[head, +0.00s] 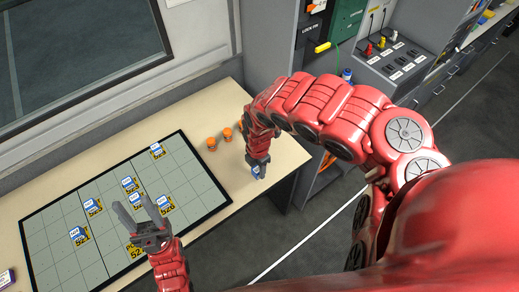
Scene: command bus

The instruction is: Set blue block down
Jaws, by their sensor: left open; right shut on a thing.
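My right gripper (257,163) points down over the right end of the table. It is shut on a small blue block (259,173), which is mostly hidden by the fingers. Whether the block touches the tabletop cannot be told. My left gripper (133,203) is open and empty above the dark-bordered grid board (60,262).
A grey cabinet with coloured plugs (388,58) stands at the back right. The table's right edge is close to my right gripper. Bare table lies between board and gripper.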

